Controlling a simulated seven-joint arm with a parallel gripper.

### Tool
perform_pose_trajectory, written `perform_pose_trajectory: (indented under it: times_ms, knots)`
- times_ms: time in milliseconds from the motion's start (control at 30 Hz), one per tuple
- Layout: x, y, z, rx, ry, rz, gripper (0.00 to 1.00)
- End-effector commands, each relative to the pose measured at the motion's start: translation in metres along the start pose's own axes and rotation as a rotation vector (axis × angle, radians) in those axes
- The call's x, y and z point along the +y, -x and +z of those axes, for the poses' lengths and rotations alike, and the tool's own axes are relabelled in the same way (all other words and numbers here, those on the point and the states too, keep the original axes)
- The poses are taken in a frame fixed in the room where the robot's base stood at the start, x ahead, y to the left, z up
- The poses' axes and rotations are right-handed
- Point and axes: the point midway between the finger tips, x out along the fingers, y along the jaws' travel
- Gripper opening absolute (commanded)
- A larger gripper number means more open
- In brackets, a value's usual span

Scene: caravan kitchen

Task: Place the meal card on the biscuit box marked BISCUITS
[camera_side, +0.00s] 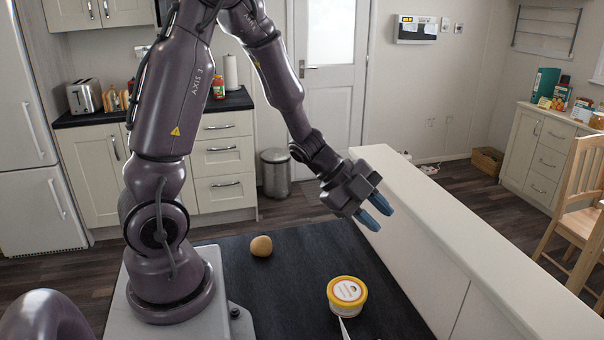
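My gripper (374,211) hangs above the dark worktop (295,265), near the long white counter. I cannot make out a meal card or a box marked BISCUITS in this view. A thin white pointed thing (343,327) shows at the bottom edge, just below the tub; it is cut off and I cannot tell what it is.
A tub with a yellow rim (347,291) stands on the worktop, below my gripper in the picture. A round tan item (261,246) lies at the back left. The white counter (440,225) runs along the right. The worktop between them is clear.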

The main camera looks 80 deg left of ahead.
Motion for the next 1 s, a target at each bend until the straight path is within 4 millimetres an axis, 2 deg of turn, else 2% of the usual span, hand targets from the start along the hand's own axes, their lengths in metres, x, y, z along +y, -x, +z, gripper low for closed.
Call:
perform_pose_trajectory:
  times_ms: [33, 100, 167, 233, 333, 400, 500, 633, 767, 1000]
  knots:
    - [-0.028, 0.016, -0.007, -0.104, 0.035, -0.119, 0.28]
    - [-0.054, 0.041, -0.012, -0.236, 0.142, -0.259, 0.28]
    - [-0.067, 0.066, -0.018, -0.328, 0.260, -0.358, 0.28]
    - [-0.069, 0.095, -0.027, -0.406, 0.425, -0.441, 0.28]
    - [-0.050, 0.130, -0.045, -0.469, 0.683, -0.485, 0.28]
    - [-0.027, 0.147, -0.060, -0.486, 0.852, -0.462, 0.28]
    - [0.007, 0.163, -0.084, -0.485, 1.043, -0.380, 0.28]
    - [0.041, 0.174, -0.107, -0.475, 1.181, -0.267, 0.28]
    - [0.055, 0.177, -0.117, -0.472, 1.231, -0.210, 0.28]
    - [0.056, 0.177, -0.117, -0.474, 1.236, -0.204, 0.28]
